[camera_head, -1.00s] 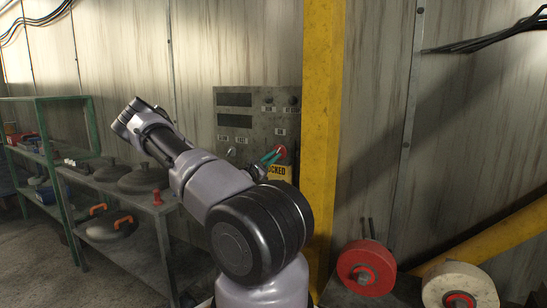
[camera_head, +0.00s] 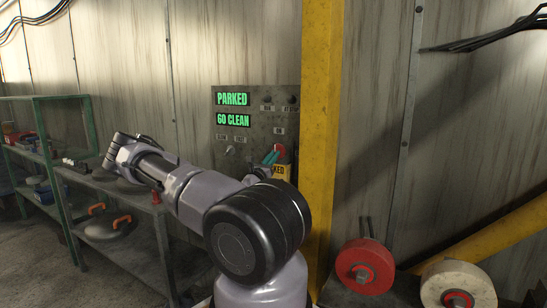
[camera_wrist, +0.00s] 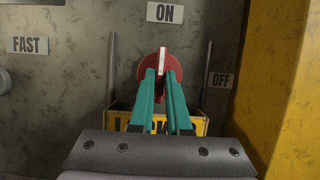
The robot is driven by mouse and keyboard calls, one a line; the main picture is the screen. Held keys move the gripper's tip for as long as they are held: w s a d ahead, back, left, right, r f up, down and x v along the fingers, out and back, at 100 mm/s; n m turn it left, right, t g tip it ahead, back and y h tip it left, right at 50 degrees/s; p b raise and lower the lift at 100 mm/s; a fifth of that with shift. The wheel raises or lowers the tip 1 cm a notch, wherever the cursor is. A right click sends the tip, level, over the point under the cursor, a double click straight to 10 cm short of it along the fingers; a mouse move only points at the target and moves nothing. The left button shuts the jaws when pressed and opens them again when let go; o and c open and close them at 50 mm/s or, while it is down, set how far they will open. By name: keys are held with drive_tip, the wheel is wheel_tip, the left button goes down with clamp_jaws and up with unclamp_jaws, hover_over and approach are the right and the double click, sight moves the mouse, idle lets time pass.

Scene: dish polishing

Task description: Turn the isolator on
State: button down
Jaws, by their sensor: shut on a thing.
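The isolator is a red round knob (camera_wrist: 150,66) with a pale bar across it, on the grey control panel. In the wrist view the bar stands upright, in line with the ON label (camera_wrist: 165,12) above; the OFF label (camera_wrist: 221,80) is to the right. The knob also shows in the head view (camera_head: 281,150), partly hidden by my gripper. My gripper (camera_wrist: 163,76) has its two teal fingers shut on the knob's bar from below. The yellow sign (camera_wrist: 122,119) below the knob is mostly hidden behind the fingers.
The panel's displays glow green, reading PARKED (camera_head: 232,98) and GO CLEAN (camera_head: 233,120). A yellow post (camera_head: 322,140) stands close to the panel's right. A shelf (camera_head: 130,240) with lidded pans is at left; red (camera_head: 365,268) and cream wheels (camera_head: 458,285) are at lower right.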

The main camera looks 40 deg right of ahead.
drive_tip(key=shift+f, duration=0.1)
idle(0.3)
drive_tip(key=c, duration=0.9)
unclamp_jaws()
drive_tip(key=shift+a, duration=0.1)
drive_tip(key=v, duration=1)
drive_tip(key=shift+s+a, duration=0.15)
drive_tip(key=shift+a, duration=0.15)
